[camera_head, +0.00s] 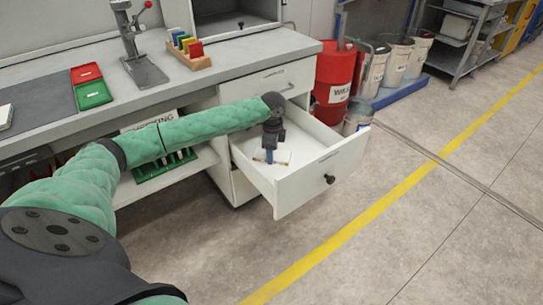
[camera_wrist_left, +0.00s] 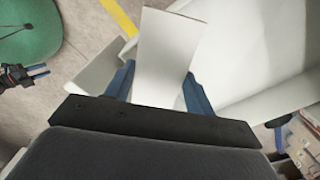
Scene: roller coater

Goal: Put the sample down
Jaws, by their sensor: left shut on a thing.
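The sample is a flat white panel (camera_wrist_left: 165,55), held between the blue fingers of my left gripper (camera_wrist_left: 158,90) in the left wrist view. In the head view my left gripper (camera_head: 270,158) points down inside the open white drawer (camera_head: 318,180). A pale piece (camera_head: 283,157) shows beside the fingertips there, low in the drawer. I cannot tell whether the panel touches the drawer floor. At the left edge of the wrist view, my right gripper (camera_wrist_left: 38,72) shows small, with blue fingers. Its opening is too small to judge.
The workbench (camera_head: 215,75) above carries a rack of coloured blocks (camera_head: 188,50), a press stand (camera_head: 137,50) and red and green trays (camera_head: 91,86). A red drum (camera_head: 334,80) stands behind the drawer.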

